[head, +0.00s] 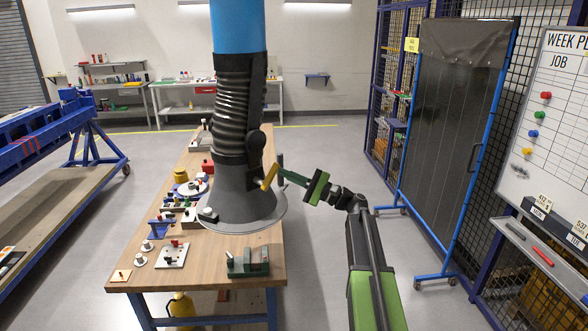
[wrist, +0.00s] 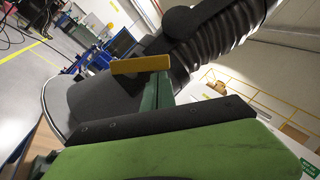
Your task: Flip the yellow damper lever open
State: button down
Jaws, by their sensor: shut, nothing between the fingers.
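The yellow damper lever (head: 270,176) sticks out from the right side of the grey extraction hood (head: 240,205), below its black ribbed hose. In the head view it stands tilted. In the wrist view the lever (wrist: 140,65) is a yellow bar just beyond my fingers, with the grey hood (wrist: 95,105) behind it. My gripper (head: 282,171) is shut and empty, to the right of the lever, with its fingertips close to it. In the wrist view my green fingers (wrist: 150,92) end right at the lever; I cannot tell whether they touch.
The hood hangs over a wooden workbench (head: 262,255) with a green vise (head: 248,263) at its front and several small parts to the left. A dark curtain screen (head: 450,130) stands at the right. The floor between bench and screen is clear.

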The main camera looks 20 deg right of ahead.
jog(key=r+n+p, duration=0.1)
jog(key=a+r+n+g+p, duration=0.1)
jog(key=shift+s+p, duration=0.1)
jog(key=shift+p, duration=0.3)
jog(key=n+p, duration=0.1)
jog(key=r+g+p, duration=0.1)
jog(key=shift+s+a+n+h+p, duration=0.1)
jog(key=shift+a+n+h+p, duration=0.2)
jog(key=shift+a+n+p, duration=0.1)
jog(key=n+p, duration=0.1)
jog(key=a+g+h+p, duration=0.1)
jog(key=shift+s+r+n+p, duration=0.15)
jog(key=shift+s+n+p, duration=0.05)
jog(key=shift+n+p, duration=0.2)
jog(key=shift+s+a, duration=0.1)
jog(key=shift+a, duration=0.15)
send_near(278, 167)
jog(key=w+d, duration=0.1)
jog(key=w+d+r, duration=0.1)
jog(key=shift+w+d, duration=0.2)
jog(key=shift+d, duration=0.05)
